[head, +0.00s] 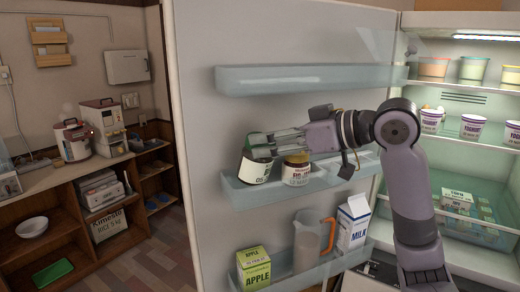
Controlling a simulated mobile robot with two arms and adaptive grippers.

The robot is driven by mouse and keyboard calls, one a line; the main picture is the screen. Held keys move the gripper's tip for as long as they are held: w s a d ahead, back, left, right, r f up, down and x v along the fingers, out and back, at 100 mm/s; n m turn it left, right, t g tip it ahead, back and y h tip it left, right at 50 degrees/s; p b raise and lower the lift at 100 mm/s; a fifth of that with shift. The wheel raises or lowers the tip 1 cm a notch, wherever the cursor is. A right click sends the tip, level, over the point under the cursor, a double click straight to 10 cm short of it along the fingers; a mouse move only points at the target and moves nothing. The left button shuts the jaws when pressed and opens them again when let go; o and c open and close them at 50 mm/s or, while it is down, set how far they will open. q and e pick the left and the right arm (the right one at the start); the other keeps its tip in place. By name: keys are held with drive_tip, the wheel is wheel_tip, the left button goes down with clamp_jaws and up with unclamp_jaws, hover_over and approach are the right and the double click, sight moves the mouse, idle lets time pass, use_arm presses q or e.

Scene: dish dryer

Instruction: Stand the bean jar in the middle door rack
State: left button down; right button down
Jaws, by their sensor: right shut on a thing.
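The fridge door's middle rack (330,176) is a pale, see-through bin across the open door. My right gripper (264,143) reaches in from the right over it. My left gripper is out of view.
The upper door rack (310,79) is empty. The lower rack holds an apple carton (253,268), a pitcher (307,245) and a milk carton (353,222). Fridge shelves with yoghurt cups (472,127) lie at right. The middle rack's right part looks free.

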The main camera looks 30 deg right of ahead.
drive_tip(key=shift+w+a+f, duration=0.1)
drive_tip(key=shift+f, duration=0.45)
drive_tip(key=w+g+p, duration=0.1)
drive_tip(key=p, duration=0.1)
drive_tip(key=w+a+g+h+p, duration=0.1)
drive_tip(key=p, duration=0.2)
drive_tip(key=shift+w+r+g, duration=0.15)
drive_tip(key=shift+r+g, duration=0.25)
drive_tip(key=shift+w+a+f+g+h+p, duration=0.1)
drive_tip(key=shift+w+f+g+h+p, duration=0.05)
drive_tip(key=shift+f+g+h+p, duration=0.2)
drive_tip(key=shift+f, duration=0.9)
drive_tip(key=c, duration=0.7)
unclamp_jaws()
